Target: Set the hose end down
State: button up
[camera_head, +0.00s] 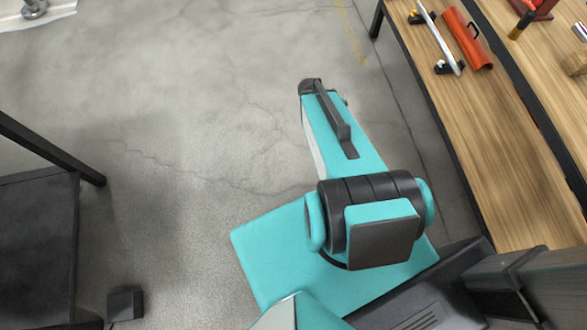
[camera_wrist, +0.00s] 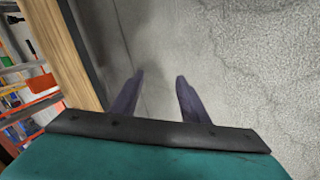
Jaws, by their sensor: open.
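My gripper (camera_wrist: 158,80) shows in the wrist view with its two dark fingers apart and nothing between them. It hangs over bare concrete floor. In the head view my teal arm extends over the floor, and the fingers cannot be made out there. I cannot make out a hose end in either view.
A wooden workbench (camera_head: 470,150) runs along the right, with an orange-red tube (camera_head: 467,38) and a silver bar (camera_head: 440,38) on it. A dark table (camera_head: 38,235) stands at the left. The concrete floor (camera_head: 190,110) between them is clear. Shelves (camera_wrist: 22,75) show at the wrist view's left.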

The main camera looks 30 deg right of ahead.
jog(key=s+a+f+n+g+y, duration=0.1)
jog(key=s+a+f+n+y, duration=0.1)
jog(key=a, duration=0.6)
jog(key=s+a+f+n+g+y, duration=0.1)
jog(key=s+a+f+n+y, duration=0.1)
jog(key=s+a, duration=0.4)
jog(key=s+a+f+n+y, duration=0.1)
jog(key=s+a+f+n, duration=0.2)
jog(key=a, duration=0.8)
notch_tip(320, 180, down, 2)
jog(key=shift+s+a+g+y, duration=0.4)
jog(key=shift+s, duration=0.25)
jog(key=shift+c, duration=1.2)
